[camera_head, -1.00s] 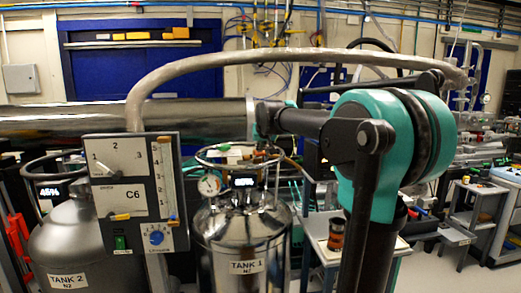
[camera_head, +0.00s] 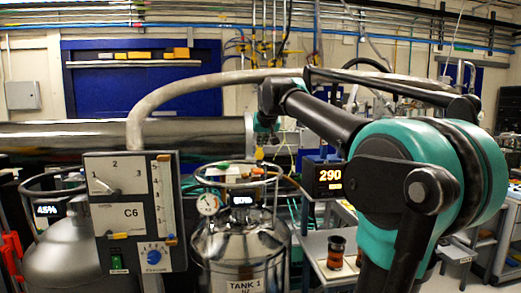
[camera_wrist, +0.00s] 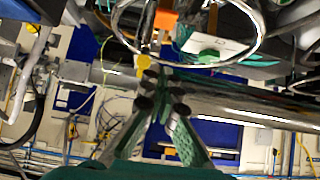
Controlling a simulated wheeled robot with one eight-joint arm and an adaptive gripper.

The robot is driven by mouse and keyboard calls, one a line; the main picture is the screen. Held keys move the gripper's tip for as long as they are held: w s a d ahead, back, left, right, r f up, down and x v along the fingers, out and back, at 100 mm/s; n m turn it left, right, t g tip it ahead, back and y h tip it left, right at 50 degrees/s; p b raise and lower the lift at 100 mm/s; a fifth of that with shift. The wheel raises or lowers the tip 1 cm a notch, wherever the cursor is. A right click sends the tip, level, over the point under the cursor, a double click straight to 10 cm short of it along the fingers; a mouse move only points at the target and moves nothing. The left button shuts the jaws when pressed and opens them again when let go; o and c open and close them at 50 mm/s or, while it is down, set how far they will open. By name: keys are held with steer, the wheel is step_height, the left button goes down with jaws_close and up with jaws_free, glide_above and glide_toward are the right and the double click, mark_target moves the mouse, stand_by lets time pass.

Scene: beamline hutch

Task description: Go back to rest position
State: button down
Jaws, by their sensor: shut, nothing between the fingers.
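My gripper (camera_wrist: 160,88) is in the middle of the wrist view. Its two green fingers come together at the dark tips, with nothing between them. In the wrist view the scene is upside down, and a metal ring handle (camera_wrist: 222,62) lies beyond the fingertips. In the head view my arm reaches away from the right foreground, and its far end is over Tank 1 (camera_head: 240,258), near its ring handle. The gripper's fingers are too small and cluttered there to make out.
A grey control panel (camera_head: 132,213) marked C6 stands at left before Tank 2. A long steel pipe (camera_head: 90,135) runs behind the tanks.

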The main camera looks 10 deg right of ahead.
steer(key=shift+s+r, duration=0.15)
steer(key=shift+s, duration=0.05)
steer(key=s+d+f+g, duration=0.1)
steer(key=s+f, duration=0.3)
steer(key=f, duration=0.5)
steer(key=s+d+f+g, duration=0.1)
steer(key=s+f, duration=0.3)
steer(key=f, duration=0.5)
steer(key=s+d+f+g, duration=0.1)
steer(key=s+f, duration=0.3)
steer(key=f, duration=0.6)
steer(key=s+f+g, duration=0.3)
steer(key=s+f, duration=1.7)
steer(key=s, duration=0.1)
steer(key=shift+s+d+f, duration=0.25)
steer(key=shift+s+d, duration=0.05)
steer(key=shift+d, duration=0.15)
